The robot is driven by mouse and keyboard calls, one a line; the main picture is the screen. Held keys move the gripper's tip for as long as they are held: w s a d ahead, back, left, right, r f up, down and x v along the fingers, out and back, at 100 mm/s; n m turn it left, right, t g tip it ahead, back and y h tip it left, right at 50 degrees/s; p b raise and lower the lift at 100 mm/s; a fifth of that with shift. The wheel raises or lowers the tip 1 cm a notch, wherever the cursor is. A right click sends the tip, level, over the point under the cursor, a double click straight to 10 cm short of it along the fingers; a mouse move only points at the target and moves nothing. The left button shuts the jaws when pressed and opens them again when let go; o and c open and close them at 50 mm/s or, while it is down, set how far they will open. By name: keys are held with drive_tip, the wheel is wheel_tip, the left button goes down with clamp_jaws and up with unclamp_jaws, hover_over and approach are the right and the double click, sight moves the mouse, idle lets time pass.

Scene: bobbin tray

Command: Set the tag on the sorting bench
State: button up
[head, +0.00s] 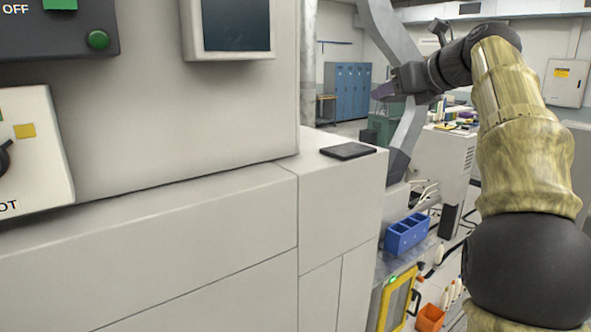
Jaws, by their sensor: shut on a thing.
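My gripper (388,92) is raised in the upper right of the head view, pointing left, in front of a grey slanted machine frame. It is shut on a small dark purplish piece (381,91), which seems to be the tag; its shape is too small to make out. The piece is held in the air, apart from any surface. I cannot tell for sure which surface is the sorting bench. A cluttered worktop (456,129) with small coloured things lies farther back, partly behind my arm.
A large pale machine (180,220) fills the left and middle. A flat black pad (348,151) lies on its ledge. A blue divided bin (406,234), a yellow-framed panel (396,300) and an orange box (430,318) are low at right. Blue lockers (348,90) stand far back.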

drive_tip(key=w+d+f+m+h+b, duration=0.15)
drive_tip(key=w+d+f, duration=0.3)
drive_tip(key=f, duration=0.45)
drive_tip(key=w+d+f+m+t+h, duration=0.1)
drive_tip(key=w+d+f+m+h, duration=0.25)
drive_tip(key=f, duration=0.55)
drive_tip(key=w+d+f+h+b, duration=0.1)
drive_tip(key=w+d+f, duration=0.45)
drive_tip(key=f, duration=0.45)
wheel_tip(320, 180, down, 26)
drive_tip(key=d+m+h+b, duration=0.2)
drive_tip(key=d, duration=0.1)
drive_tip(key=s+a+f+b, duration=0.1)
drive_tip(key=s+a+f, duration=0.15)
drive_tip(key=f, duration=0.45)
drive_tip(key=s+a+f+n+y, duration=0.1)
drive_tip(key=s+a+f, duration=0.15)
drive_tip(key=f, duration=0.45)
drive_tip(key=s+a+f+b, duration=0.1)
drive_tip(key=s+a+f, duration=0.15)
drive_tip(key=f, duration=0.45)
drive_tip(key=s+a+f+b, duration=0.1)
drive_tip(key=s+a+f, duration=0.1)
drive_tip(key=s+a, duration=0.5)
drive_tip(key=s+a+f+n+y+b, duration=0.1)
drive_tip(key=s+a+f, duration=0.2)
drive_tip(key=s+a, duration=0.4)
drive_tip(key=shift+s+a+f+y+b, duration=0.15)
drive_tip(key=shift+s+f+y+b, duration=0.05)
drive_tip(key=shift+f+y+b, duration=0.15)
